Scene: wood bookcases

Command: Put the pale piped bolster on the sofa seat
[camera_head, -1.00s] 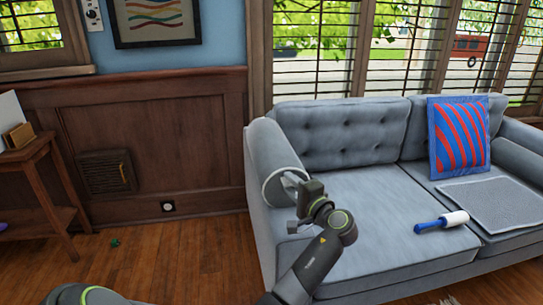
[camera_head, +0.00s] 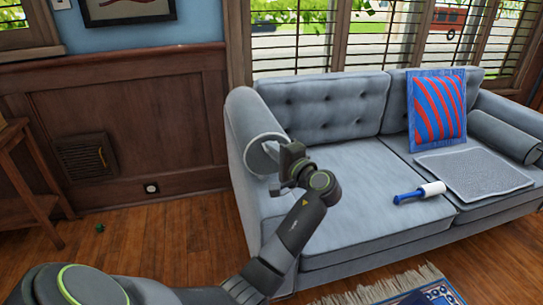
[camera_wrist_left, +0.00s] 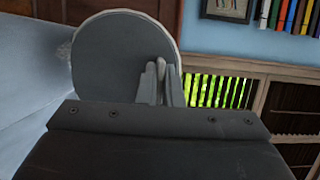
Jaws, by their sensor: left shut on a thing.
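In the left wrist view the bolster's disc-shaped end (camera_wrist_left: 105,60) is right in front of the gripper (camera_wrist_left: 156,82), whose fingers are together, shut on the bolster. The exact grip is hard to see. The sofa seat (camera_head: 345,190) is blue-grey and bare at its left part. My right gripper is not in view.
On the sofa's right part are a blue-red striped cushion (camera_head: 437,108), a grey mat (camera_head: 475,172), a darker bolster (camera_head: 506,136) and a blue-handled lint roller (camera_head: 420,193). A patterned rug (camera_head: 425,295) lies in front. A wooden table (camera_head: 30,180) stands at left.

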